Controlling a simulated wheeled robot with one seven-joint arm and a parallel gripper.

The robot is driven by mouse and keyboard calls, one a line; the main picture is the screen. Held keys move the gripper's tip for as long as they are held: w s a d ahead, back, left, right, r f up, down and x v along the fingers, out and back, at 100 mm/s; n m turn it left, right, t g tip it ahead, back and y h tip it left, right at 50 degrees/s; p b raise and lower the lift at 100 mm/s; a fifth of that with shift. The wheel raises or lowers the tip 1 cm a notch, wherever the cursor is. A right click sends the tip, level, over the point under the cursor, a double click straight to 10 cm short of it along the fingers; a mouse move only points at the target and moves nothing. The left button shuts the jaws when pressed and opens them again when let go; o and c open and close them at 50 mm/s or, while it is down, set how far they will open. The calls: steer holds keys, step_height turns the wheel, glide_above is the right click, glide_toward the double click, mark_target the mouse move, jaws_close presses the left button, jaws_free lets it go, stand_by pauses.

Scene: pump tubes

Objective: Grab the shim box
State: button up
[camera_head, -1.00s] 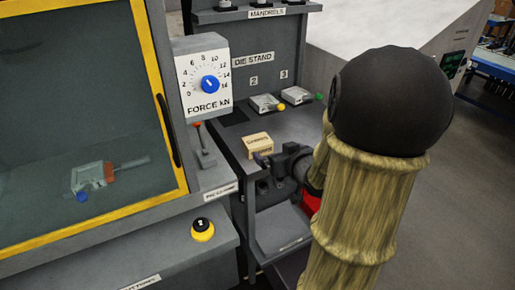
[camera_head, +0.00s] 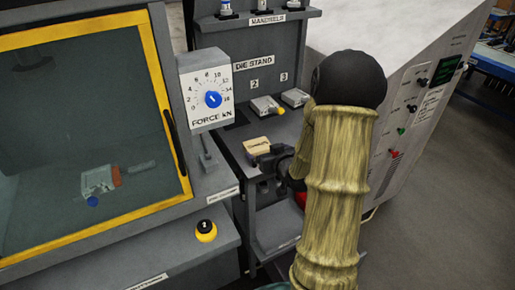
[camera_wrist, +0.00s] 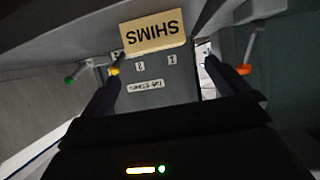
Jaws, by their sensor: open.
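The shim box (camera_head: 256,145) is a small tan block lying on the grey shelf of the die stand, below the die places. In the wrist view the shim box (camera_wrist: 152,36) shows its label "SHIMS" upside down, ahead of the fingers. My gripper (camera_head: 266,158) is at the near right side of the box in the head view and partly overlaps it. In the wrist view my gripper (camera_wrist: 166,62) is open, with one dark finger on each side and the box beyond the gap. I cannot tell whether a finger touches the box.
Dies with yellow (camera_head: 281,111) and green knobs stand behind the box. A lever (camera_head: 206,150) stands left of it, under the force dial (camera_head: 212,99). A yellow-framed glass guard (camera_head: 172,120) is further left. A mandrel shelf (camera_head: 255,20) is above.

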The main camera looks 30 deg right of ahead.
mark_target(259, 147)
steer(key=x, duration=0.5)
steer(key=shift+f+p+x, duration=0.2)
steer(key=shift+p+x, duration=0.1)
steer(key=shift+x, duration=1)
steer(key=shift+f+p+x, duration=0.2)
steer(key=shift+p+x, duration=0.05)
steer(key=shift+x, duration=1)
steer(key=shift+s+d, duration=0.1)
steer(key=shift+s, duration=0.1)
steer(key=c, duration=1.1)
step_height(259, 147, up, 10)
steer(key=shift+r, duration=0.1)
